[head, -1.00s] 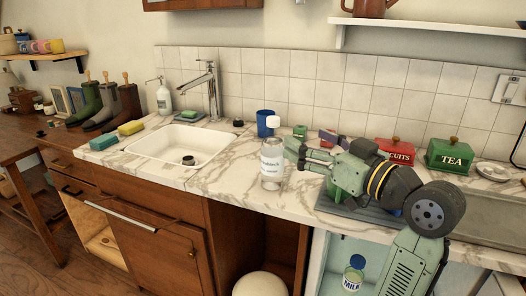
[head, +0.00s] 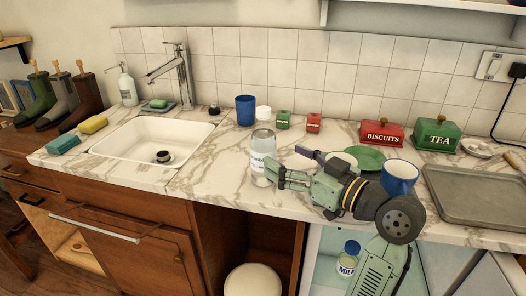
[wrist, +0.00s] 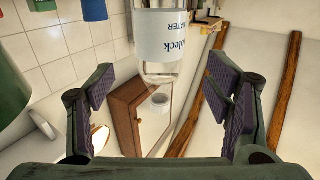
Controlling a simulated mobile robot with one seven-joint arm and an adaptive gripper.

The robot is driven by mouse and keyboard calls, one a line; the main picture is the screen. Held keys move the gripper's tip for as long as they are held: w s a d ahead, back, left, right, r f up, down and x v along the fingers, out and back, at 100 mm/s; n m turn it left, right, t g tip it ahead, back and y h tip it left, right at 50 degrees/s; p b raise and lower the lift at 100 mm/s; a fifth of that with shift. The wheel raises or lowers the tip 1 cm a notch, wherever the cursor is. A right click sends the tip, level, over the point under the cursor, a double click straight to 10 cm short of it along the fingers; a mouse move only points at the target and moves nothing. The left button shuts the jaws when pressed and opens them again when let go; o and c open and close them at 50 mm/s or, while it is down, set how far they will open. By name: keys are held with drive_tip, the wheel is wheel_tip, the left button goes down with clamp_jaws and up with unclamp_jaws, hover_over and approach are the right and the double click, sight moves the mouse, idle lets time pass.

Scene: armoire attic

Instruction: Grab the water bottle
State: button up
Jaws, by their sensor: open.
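The water bottle (head: 263,160) is clear with a white label and stands upright on the marble counter, right of the sink. My gripper (head: 275,174) is just right of it, fingers pointing left toward it at about label height. In the wrist view the bottle (wrist: 168,45) appears upside down at the top middle, label reading "WATER", between the lines of the two fingers. My open gripper (wrist: 161,84) holds nothing there. A white round piece shows just above the bottle in the head view; I cannot tell whether it is the cap.
A blue cup (head: 245,110) stands behind the bottle. Small green (head: 283,120) and red (head: 313,122) shakers are to its right. A green plate (head: 363,158) and blue-white mug (head: 399,177) are near my arm. The sink (head: 150,142) is left, with clear counter between.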

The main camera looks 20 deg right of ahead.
sight(273, 151)
drive_tip(key=shift+w+a, duration=0.15)
drive_tip(key=shift+w, duration=0.2)
drive_tip(key=p+x, duration=0.2)
drive_tip(key=x, duration=0.4)
drive_tip(key=shift+w+a, duration=0.2)
drive_tip(key=shift+w, duration=0.2)
clamp_jaws()
idle(0.3)
